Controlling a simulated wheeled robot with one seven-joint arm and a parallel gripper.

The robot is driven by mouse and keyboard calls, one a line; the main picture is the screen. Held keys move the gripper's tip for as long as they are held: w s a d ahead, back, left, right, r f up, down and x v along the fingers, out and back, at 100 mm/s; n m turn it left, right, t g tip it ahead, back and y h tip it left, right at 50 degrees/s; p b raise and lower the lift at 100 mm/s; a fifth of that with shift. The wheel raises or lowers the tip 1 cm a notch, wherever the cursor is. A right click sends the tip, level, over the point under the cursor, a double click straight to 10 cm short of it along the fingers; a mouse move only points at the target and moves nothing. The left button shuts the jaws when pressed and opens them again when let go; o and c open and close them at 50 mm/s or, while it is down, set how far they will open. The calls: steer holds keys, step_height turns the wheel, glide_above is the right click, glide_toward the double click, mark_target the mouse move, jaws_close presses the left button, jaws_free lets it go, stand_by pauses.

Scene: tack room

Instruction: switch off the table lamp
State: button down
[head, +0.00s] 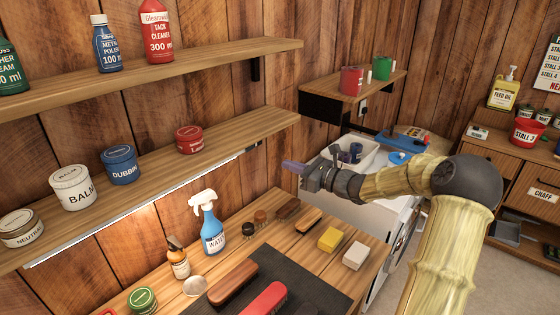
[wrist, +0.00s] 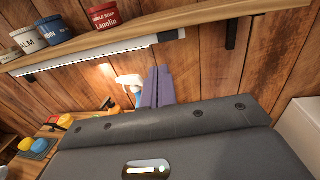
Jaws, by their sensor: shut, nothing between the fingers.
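No table lamp stands in either view. A long thin strip light (head: 140,205) is fixed under the lower wall shelf; it looks lit, with a warm glow on the planks below. In the wrist view the strip light (wrist: 95,57) runs along the shelf's underside and ends in a grey piece near the upper middle. I cannot make out a switch on it. My gripper (head: 292,166) is shut and empty, to the right of the strip's right end and apart from it. Its purple fingers (wrist: 157,86) also show in the wrist view, pointing towards the wall.
The lower shelf (head: 225,132) carries several tins. Below, the workbench (head: 290,238) holds a blue spray bottle (head: 209,224), brushes, a yellow sponge (head: 330,239) and other small items. A small shelf (head: 335,88) and a white sink (head: 352,153) lie behind my arm.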

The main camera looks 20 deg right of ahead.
mark_target(247, 152)
steer(key=p+x, duration=0.4)
steer(key=x, duration=0.8)
steer(key=shift+w+a+r+p, duration=0.1)
steer(key=shift+a+p, duration=0.1)
steer(key=shift+p, duration=0.2)
steer(key=shift+w+a, duration=0.15)
steer(key=shift+w, duration=0.1)
steer(key=shift+a+f+b, duration=0.1)
steer(key=shift+f+b, duration=0.15)
steer(key=shift+b, duration=0.1)
steer(key=shift+a+r, duration=0.1)
steer(key=shift+r, duration=0.05)
